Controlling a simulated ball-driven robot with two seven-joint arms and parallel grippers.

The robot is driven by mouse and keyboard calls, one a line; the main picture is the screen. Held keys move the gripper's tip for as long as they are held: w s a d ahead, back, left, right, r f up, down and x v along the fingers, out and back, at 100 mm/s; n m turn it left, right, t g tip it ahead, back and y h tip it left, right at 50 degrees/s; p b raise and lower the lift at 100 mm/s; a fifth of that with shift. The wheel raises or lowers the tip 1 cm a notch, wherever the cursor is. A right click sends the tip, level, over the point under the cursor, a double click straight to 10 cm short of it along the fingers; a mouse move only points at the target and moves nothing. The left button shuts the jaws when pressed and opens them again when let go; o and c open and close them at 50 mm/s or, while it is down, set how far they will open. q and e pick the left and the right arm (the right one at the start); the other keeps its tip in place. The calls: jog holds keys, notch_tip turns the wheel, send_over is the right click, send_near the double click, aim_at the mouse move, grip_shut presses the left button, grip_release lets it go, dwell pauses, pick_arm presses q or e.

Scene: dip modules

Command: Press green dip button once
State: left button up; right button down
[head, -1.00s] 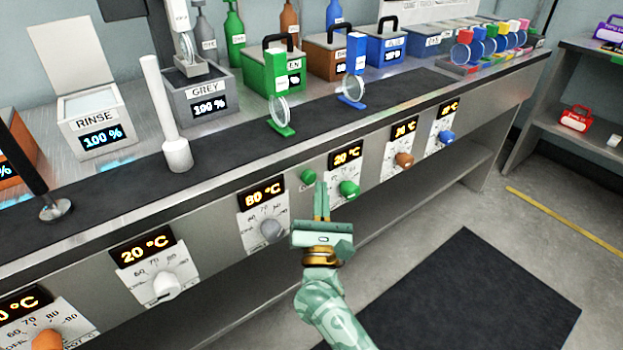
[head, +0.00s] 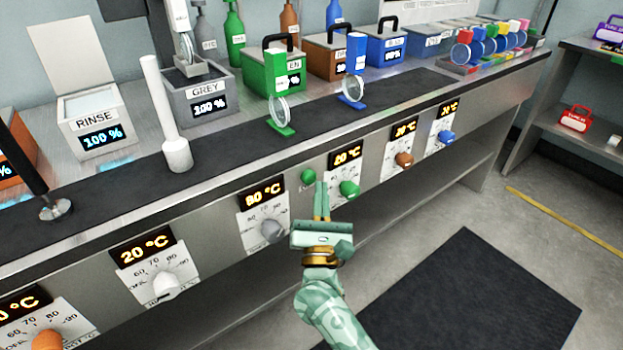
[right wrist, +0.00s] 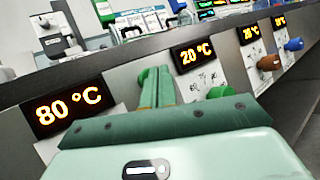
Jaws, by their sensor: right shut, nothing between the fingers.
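The round green button (head: 308,175) is on the steel front panel of the bench, left of the green dial's 20 °C display. My right gripper (head: 319,186) is shut and empty. Its fingertips are close beside the button, slightly to its right and below in the head view. In the right wrist view the button (right wrist: 142,77) shows partly behind the shut fingers (right wrist: 159,73). I cannot tell whether they touch. The green dip box (head: 270,75) stands on the bench above, lid closed. My left gripper is not in view.
The green dial (head: 349,188) sticks out just right of my fingers, and the grey dial (head: 271,230) is to the left. Brown (head: 403,159) and blue (head: 446,137) dials are farther right. The floor in front has a black mat (head: 470,300).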

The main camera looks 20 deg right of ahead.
jog(key=shift+w, duration=0.1)
jog(key=shift+w+a, duration=0.2)
jog(key=shift+w, duration=0.1)
